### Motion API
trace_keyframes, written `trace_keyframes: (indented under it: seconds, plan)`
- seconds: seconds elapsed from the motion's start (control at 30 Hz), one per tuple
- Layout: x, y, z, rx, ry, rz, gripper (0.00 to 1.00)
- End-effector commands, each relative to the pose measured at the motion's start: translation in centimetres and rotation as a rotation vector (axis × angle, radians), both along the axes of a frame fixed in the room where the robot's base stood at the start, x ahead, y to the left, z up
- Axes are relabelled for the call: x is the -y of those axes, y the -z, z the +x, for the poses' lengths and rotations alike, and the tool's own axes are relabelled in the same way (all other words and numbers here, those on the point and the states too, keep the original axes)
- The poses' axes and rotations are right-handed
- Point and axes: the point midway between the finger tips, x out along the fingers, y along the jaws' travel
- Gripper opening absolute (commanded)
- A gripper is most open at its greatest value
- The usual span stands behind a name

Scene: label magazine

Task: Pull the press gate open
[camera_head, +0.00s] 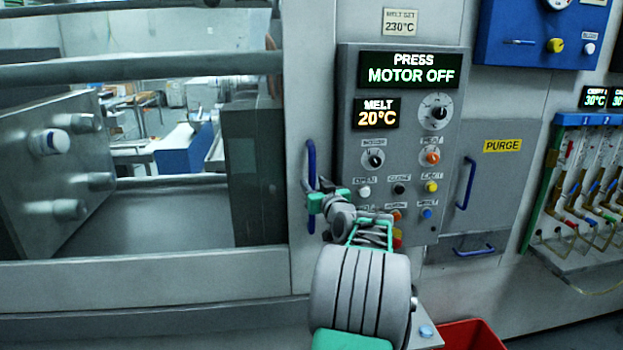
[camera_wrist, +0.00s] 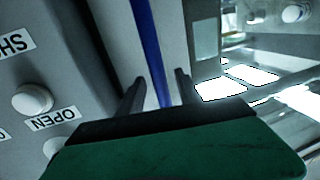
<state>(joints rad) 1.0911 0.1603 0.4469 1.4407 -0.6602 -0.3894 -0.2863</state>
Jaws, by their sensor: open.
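The press gate (camera_head: 150,275) is a grey frame around a large opening or window on the left, and it looks closed. Its upright blue handle (camera_head: 311,160) is on the right edge of the frame, beside the control panel. In the wrist view the blue handle bar (camera_wrist: 146,35) runs between the two dark fingers of my gripper (camera_wrist: 160,78). My gripper is open, with a finger on either side of the bar, and no clear contact shows. In the head view my gripper (camera_head: 316,200) is at the handle's lower part, which it partly hides.
The control panel (camera_head: 357,75) with knobs and buttons is close to the right of the handle; its display reads MOTOR OFF. A purge cover (camera_head: 510,185) with blue handles is farther right. A red bin (camera_head: 470,335) is on the floor below.

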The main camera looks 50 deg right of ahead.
Motion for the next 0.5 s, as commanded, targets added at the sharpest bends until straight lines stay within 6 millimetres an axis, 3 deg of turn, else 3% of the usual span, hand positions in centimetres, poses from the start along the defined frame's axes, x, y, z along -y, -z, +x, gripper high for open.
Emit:
trace_keyframes:
  seconds: [0.13, 0.4, 0.5]
  plan:
    - [0.8, -0.1, 1.5, -0.001, 0.000, 0.002, 0.41]
    - [1.0, 0.1, 1.7, 0.000, 0.001, 0.001, 0.41]
    - [1.0, 0.1, 1.7, 0.000, 0.001, 0.001, 0.33]
